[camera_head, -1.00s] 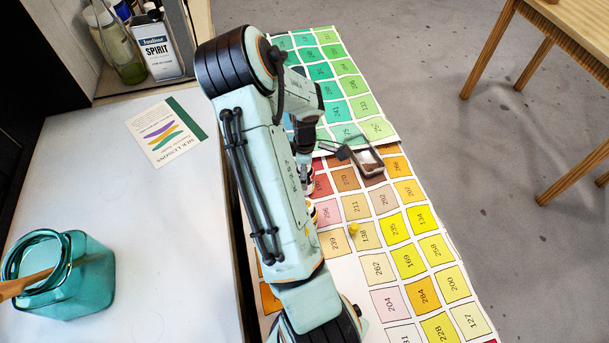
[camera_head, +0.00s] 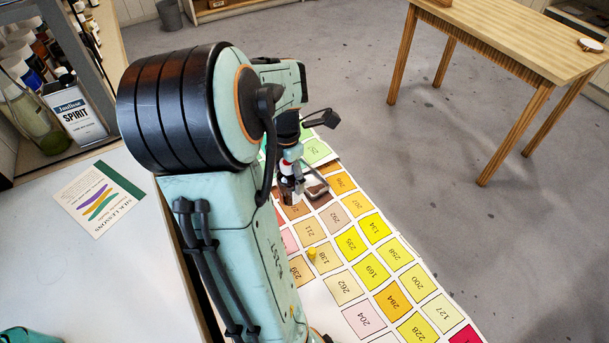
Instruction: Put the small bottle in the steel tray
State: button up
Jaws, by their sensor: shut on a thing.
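My gripper (camera_head: 291,184) is low over the colour chart, beyond my large arm link, which hides part of it. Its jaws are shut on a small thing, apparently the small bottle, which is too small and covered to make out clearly. The steel tray (camera_head: 318,191) is a small shallow dish with a brownish inside. It lies on the chart just right of my gripper, partly covered by it. Whether the held thing touches the tray cannot be told.
The numbered colour chart (camera_head: 370,270) covers the narrow table. A small yellow peg-like thing (camera_head: 312,254) stands on it, nearer me. A spirit can (camera_head: 76,115) and a leaflet (camera_head: 98,199) are at the left. A wooden table (camera_head: 500,45) stands at the back right.

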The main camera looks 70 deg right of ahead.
jog(key=shift+m, duration=0.3)
jog(key=w+d+f, duration=0.1)
jog(key=d+f, duration=0.2)
jog(key=d, duration=0.1)
jog(key=w+d+f, duration=0.1)
jog(key=d+f, duration=0.2)
jog(key=d, duration=0.2)
jog(key=w+d+f, duration=0.1)
jog(key=d+f, duration=0.2)
jog(key=d, duration=0.2)
jog(key=shift+f, duration=1.6)
jog(key=shift+f, duration=0.1)
jog(key=o, duration=1.2)
jog(key=shift+o, duration=0.2)
